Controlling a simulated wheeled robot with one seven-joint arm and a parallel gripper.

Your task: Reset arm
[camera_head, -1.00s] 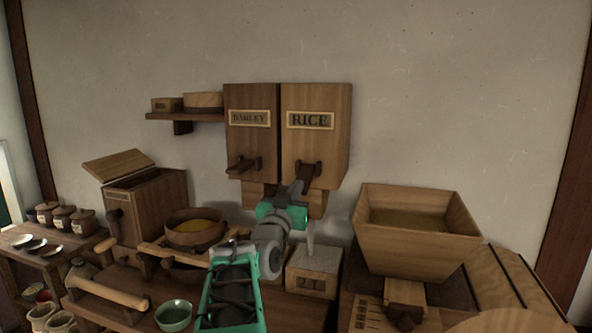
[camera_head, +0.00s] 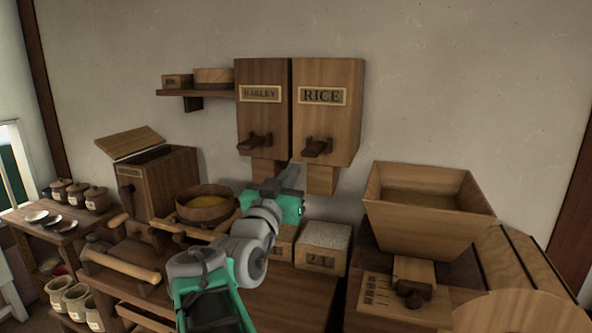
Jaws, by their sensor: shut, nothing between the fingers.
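My gripper (camera_head: 292,175) is raised over the workbench (camera_head: 290,303), in front of the wall dispensers. Its fingers are shut with nothing between them. Its tip shows just below and between the dark lever of the barley dispenser (camera_head: 262,110) and that of the rice dispenser (camera_head: 328,110). I cannot tell whether it touches either dispenser. My arm hides part of the bench and of the wooden box left of the rice-filled box (camera_head: 323,258), which is full of white grain and stands under the rice dispenser.
A large wooden hopper (camera_head: 424,246) stands right of the boxes. A round sieve (camera_head: 204,212) with yellow contents and an open-lidded chest (camera_head: 160,190) stand left of my arm. A side table (camera_head: 65,232) with lidded jars is at far left. Open air lies above the bench.

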